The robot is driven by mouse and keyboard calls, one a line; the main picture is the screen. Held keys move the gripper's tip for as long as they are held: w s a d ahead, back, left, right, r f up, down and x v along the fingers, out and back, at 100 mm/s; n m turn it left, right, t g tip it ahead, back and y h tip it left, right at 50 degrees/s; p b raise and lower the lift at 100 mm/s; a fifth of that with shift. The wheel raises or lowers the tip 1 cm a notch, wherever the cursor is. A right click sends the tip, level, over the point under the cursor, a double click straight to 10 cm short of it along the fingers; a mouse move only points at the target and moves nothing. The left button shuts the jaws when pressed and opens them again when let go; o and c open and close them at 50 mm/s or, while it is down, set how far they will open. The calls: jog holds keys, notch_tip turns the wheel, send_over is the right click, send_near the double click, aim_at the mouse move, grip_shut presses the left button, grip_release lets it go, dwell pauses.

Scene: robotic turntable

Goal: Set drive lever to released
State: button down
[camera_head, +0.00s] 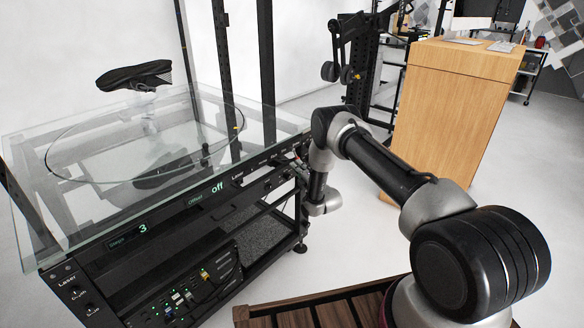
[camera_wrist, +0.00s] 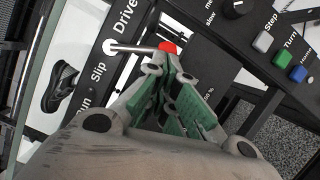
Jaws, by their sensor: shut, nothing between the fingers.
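The drive lever (camera_wrist: 145,48) shows in the wrist view as a thin metal rod with a red tip, coming from a round white pivot on the black panel. The words Drive, Slip and a partly hidden label, apparently Run, are printed beside it. My gripper (camera_wrist: 167,78), with green-padded fingers, is shut and empty. Its fingertips are just below the red tip in the picture; I cannot tell whether they touch it. In the head view my arm reaches to the right end of the turntable's front panel (camera_head: 165,217), and the lever cannot be made out there.
A dial (camera_wrist: 233,8) and grey, green and blue buttons (camera_wrist: 282,60) sit right of the lever. The glass turntable top (camera_head: 110,205) overhangs the panel, with a dark shoe-like object (camera_head: 135,75) above it. A wooden cabinet (camera_head: 445,120) stands behind my arm. The floor between is clear.

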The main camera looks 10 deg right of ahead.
jog(key=n, duration=0.1)
jog(key=w+d+n+y, duration=0.1)
jog(key=n, duration=0.1)
jog(key=d+n, duration=0.1)
jog(key=shift+w+r+n+t, duration=0.2)
jog(key=shift+w+n+t, duration=0.1)
jog(key=shift+t, duration=0.1)
jog(key=shift+w+d+r, duration=0.1)
jog(key=shift+w+d, duration=0.05)
jog(key=shift+d, duration=0.05)
dwell(0.4)
dwell(0.4)
